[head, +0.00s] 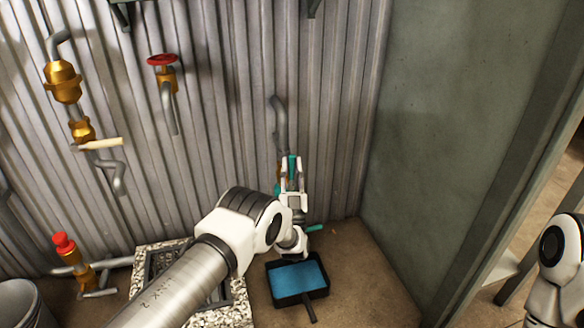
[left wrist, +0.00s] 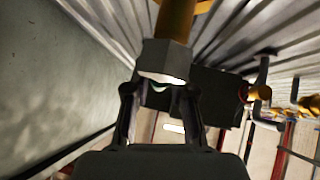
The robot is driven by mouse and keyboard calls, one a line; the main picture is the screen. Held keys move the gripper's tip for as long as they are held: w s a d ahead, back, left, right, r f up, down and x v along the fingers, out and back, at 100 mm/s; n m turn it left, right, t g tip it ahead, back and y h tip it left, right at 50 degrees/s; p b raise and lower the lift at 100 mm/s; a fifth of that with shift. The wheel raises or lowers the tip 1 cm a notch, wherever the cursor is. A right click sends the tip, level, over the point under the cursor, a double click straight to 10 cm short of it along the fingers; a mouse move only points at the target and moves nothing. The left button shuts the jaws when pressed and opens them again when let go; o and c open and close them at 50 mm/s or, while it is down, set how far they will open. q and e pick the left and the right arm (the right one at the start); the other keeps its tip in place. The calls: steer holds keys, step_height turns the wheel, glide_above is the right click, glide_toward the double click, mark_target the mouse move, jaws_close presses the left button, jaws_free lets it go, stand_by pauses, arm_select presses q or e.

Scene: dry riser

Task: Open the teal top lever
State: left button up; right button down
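In the head view a teal lever part (head: 292,163) shows upright at the valve on the grey pipe at the corrugated wall. A second teal piece (head: 314,228) sticks out to the right, lower down, beside my wrist. My left gripper (head: 291,172) is at the upper teal part, fingers pointing up and apart on either side of it in the picture. The left wrist view shows my two dark fingers (left wrist: 159,92) spread, with a grey hexagonal fitting (left wrist: 166,58) just beyond them. My right gripper is out of view.
A black tray with blue inside (head: 297,279) lies on the floor below. Left are a red-wheel valve (head: 162,60), brass fittings (head: 62,82), a red-topped valve (head: 64,243) and a gravel-edged drain (head: 150,256). A green-grey wall (head: 440,120) stands close on the right.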

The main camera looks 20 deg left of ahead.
mark_target(293, 165)
arm_select(q)
steer(key=shift+r, duration=0.1)
steer(key=r, duration=0.9)
steer(key=shift+w+r, duration=0.2)
steer(key=shift+r, duration=0.15)
steer(key=shift+f, duration=0.35)
steer(key=shift+v, duration=2.95)
steer(key=shift+s+d+f+b, duration=0.15)
steer(key=shift+s+f+b, duration=0.3)
steer(key=shift+b, duration=0.45)
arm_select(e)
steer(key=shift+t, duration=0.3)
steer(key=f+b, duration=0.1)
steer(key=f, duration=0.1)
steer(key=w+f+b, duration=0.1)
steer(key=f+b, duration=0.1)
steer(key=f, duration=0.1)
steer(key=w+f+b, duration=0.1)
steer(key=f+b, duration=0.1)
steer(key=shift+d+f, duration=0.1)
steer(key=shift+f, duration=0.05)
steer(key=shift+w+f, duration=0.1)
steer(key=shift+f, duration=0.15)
arm_select(q)
steer(key=shift+v, duration=1.1)
